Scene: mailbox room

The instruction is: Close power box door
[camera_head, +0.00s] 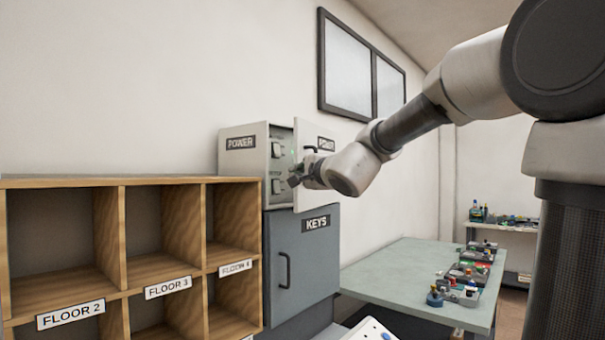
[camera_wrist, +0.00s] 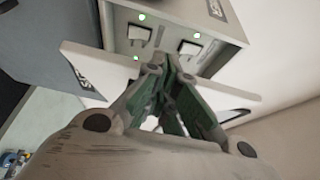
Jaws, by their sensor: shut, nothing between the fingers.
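The light grey power box (camera_head: 242,160) stands on top of the blue-grey keys cabinet. Its front is open and shows switches (camera_head: 277,165) and a green light. My gripper (camera_head: 296,179) is shut and empty, at the door in front of the opening, partly hiding the door. In the wrist view the gripper's fingertips (camera_wrist: 162,72) come together near the door's edge (camera_wrist: 82,65), with the box's switches (camera_wrist: 139,34) beyond. I cannot tell whether the fingers touch the door.
The keys cabinet (camera_head: 303,262) is shut below the box. Wooden mail shelves (camera_head: 120,230) stand to the left. A green-topped table (camera_head: 400,275) with trays of small items (camera_head: 468,275) is at the right. A framed window (camera_head: 347,65) is on the wall above.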

